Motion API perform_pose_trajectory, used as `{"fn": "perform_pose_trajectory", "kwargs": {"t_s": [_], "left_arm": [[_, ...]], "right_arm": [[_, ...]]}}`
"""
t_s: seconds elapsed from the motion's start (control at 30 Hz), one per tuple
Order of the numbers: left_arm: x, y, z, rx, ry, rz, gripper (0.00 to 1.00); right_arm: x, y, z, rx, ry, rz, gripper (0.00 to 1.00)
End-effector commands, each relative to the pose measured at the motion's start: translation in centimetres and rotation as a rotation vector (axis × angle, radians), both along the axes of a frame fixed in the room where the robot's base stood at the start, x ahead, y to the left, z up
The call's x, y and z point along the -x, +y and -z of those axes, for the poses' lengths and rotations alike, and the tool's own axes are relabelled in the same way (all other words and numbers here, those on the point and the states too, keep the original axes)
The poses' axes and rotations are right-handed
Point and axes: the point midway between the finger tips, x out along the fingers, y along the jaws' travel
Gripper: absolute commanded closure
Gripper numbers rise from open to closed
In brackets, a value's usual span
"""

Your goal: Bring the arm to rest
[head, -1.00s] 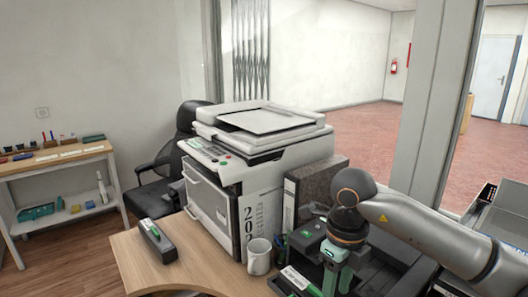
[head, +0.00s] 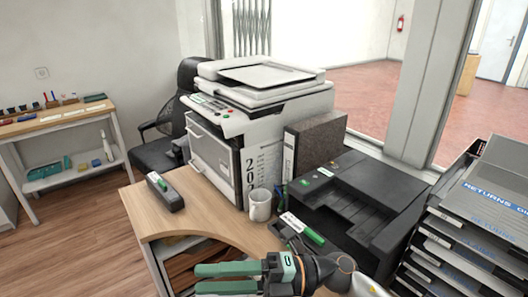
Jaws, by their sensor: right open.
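My right gripper (head: 200,279) is at the bottom centre of the head view. Its two green-and-black fingers point left and are apart, with nothing seen between them. It hangs in front of the desk (head: 150,213), over the open drawer area below the desk edge. My right arm (head: 365,287) comes in from the bottom edge, mostly out of view. My left gripper is not in view.
A white mug (head: 260,206), a grey binder (head: 315,145), a black printer (head: 355,205) and a tray with a green marker (head: 313,236) stand close behind the gripper. Stacked trays (head: 455,235) are at right. Floor at lower left (head: 85,240) is clear.

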Motion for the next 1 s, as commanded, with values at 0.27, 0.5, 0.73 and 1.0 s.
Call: {"fn": "perform_pose_trajectory", "kwargs": {"t_s": [0.27, 0.5, 0.73, 1.0], "left_arm": [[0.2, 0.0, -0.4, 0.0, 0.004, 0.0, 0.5], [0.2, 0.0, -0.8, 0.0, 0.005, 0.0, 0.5], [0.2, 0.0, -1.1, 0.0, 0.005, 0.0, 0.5], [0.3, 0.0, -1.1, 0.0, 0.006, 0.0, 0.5]], "right_arm": [[-6.4, -6.0, 2.5, -0.395, 0.613, 0.493, 0.53], [-7.0, -15.2, 15.2, -0.518, 1.202, 0.968, 0.53], [0.9, -21.8, 27.9, -0.478, 1.704, 1.331, 0.53], [8.2, -24.4, 33.6, -0.408, 1.981, 1.502, 0.53]]}}
